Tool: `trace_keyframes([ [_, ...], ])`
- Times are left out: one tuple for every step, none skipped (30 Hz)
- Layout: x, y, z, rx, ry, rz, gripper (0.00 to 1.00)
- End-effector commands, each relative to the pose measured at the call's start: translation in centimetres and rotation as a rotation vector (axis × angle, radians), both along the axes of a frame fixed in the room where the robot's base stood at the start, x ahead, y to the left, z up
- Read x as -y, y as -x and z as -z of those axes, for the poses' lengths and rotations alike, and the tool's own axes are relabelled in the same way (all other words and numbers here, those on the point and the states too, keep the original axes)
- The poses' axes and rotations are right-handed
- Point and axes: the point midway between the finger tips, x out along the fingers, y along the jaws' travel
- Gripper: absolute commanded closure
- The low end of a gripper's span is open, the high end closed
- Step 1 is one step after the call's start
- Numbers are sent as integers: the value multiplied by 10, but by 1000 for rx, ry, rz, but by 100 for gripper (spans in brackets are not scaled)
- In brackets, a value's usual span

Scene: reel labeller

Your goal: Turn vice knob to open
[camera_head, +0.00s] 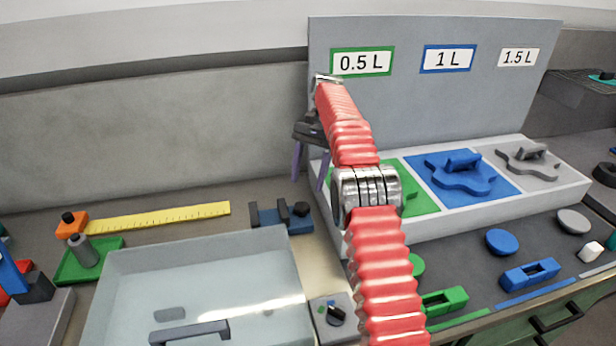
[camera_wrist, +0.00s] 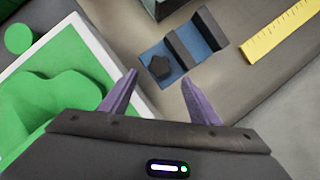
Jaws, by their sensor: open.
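The small vice (camera_head: 268,218) has a blue base and dark upright jaws, and sits on the bench behind the clear tank. Its dark knob (camera_head: 301,208) is at the right end. In the wrist view the vice (camera_wrist: 190,47) lies ahead of the fingers, with the lobed knob (camera_wrist: 160,67) at its near left end, appearing between the fingertips. A gap shows between the vice jaws, with nothing seen in it. My gripper (camera_head: 310,171) is open and empty, above and behind the vice in the head view; its purple fingers (camera_wrist: 160,77) point towards the knob without visible contact.
The clear tank (camera_head: 125,265) stands in front of the vice. A yellow ruler (camera_head: 160,216) lies to its left. The green 0.5 L panel (camera_head: 415,201) and its white stand (camera_head: 480,213) are to the right. Bare bench surrounds the vice.

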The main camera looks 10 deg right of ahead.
Motion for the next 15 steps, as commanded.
trace_keyframes([
  [0, 0, 0, 0, 0, 0, 44],
  [0, 0, 0, 0, 0, 0, 44],
  [0, 0, 0, 0, 0, 1, 44],
  [1, 0, -1, 1, 1, 2, 44],
  [3, 0, -2, 4, 0, 4, 44],
  [4, 0, -6, 8, 1, 6, 44],
  [6, 0, -9, 14, 1, 8, 44],
  [7, 0, -13, 20, 3, 10, 44],
  [9, 1, -20, 28, 4, 14, 44],
  [11, 2, -25, 33, 4, 17, 44],
  [13, 3, -31, 38, 5, 20, 44],
  [16, 6, -38, 41, 5, 25, 44],
  [18, 8, -44, 45, 4, 29, 44],
  [20, 11, -48, 47, 2, 34, 44],
  [22, 14, -55, 53, 0, 44, 44],
])
